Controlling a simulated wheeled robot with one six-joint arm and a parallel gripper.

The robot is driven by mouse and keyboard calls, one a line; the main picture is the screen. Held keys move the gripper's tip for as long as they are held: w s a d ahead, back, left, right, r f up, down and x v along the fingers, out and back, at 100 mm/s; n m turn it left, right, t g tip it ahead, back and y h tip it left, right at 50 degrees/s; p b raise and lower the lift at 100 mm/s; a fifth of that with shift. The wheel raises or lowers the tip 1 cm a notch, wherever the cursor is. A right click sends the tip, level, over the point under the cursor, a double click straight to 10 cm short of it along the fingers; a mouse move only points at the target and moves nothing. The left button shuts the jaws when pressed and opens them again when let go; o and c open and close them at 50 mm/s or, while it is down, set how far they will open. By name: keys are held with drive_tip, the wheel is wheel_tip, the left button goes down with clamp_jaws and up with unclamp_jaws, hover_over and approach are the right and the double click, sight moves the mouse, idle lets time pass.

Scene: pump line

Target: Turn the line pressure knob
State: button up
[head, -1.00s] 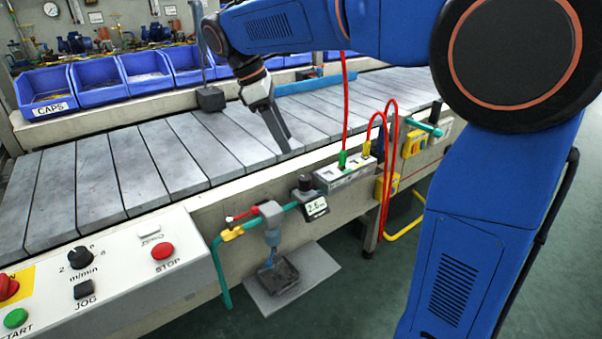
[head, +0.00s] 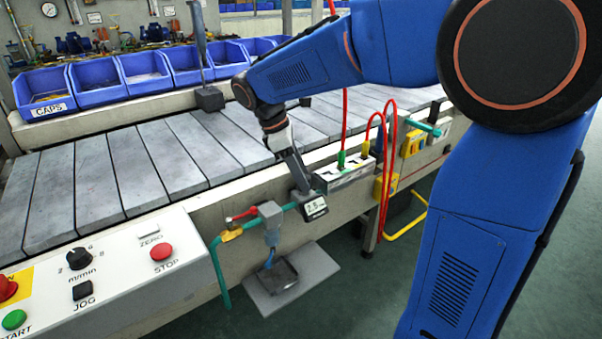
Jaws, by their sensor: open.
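The line pressure knob (head: 299,196) is a small black knob on top of the regulator on the teal air pipe (head: 225,274). Below it is a tilted pressure display (head: 315,208) with small digits, too small to read surely. My gripper (head: 302,183) points down at the knob from above, its jaws open. Its fingertips overlap the knob's upper part in the picture and hide some of it. I cannot tell whether they touch it or stand on both sides of it.
A grey filter bowl (head: 271,224) and a red-handled valve (head: 245,213) sit left of the regulator. A grey block with red hoses (head: 345,172) is close on the right. The slatted conveyor (head: 150,160) lies behind. A control panel (head: 120,265) is at front left.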

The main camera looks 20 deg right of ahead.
drive_tip(key=shift+c, duration=0.7)
drive_tip(key=c, duration=0.9)
drive_tip(key=m, duration=0.1)
drive_tip(key=m+g, duration=0.1)
drive_tip(key=m, duration=0.1)
drive_tip(key=shift+w+m, duration=0.2)
drive_tip(key=shift+m, duration=0.1)
drive_tip(key=m+g+y, duration=0.1)
drive_tip(key=m, duration=0.2)
drive_tip(key=shift+d+m, duration=0.15)
drive_tip(key=shift+m, duration=0.15)
drive_tip(key=m+y, duration=0.1)
drive_tip(key=m, duration=0.1)
drive_tip(key=m+g, duration=0.1)
drive_tip(key=shift+w+d+m+y, duration=0.1)
drive_tip(key=shift+d+m+y, duration=0.05)
drive_tip(key=shift+m+y, duration=0.95)
drive_tip(key=shift+m, duration=1.1)
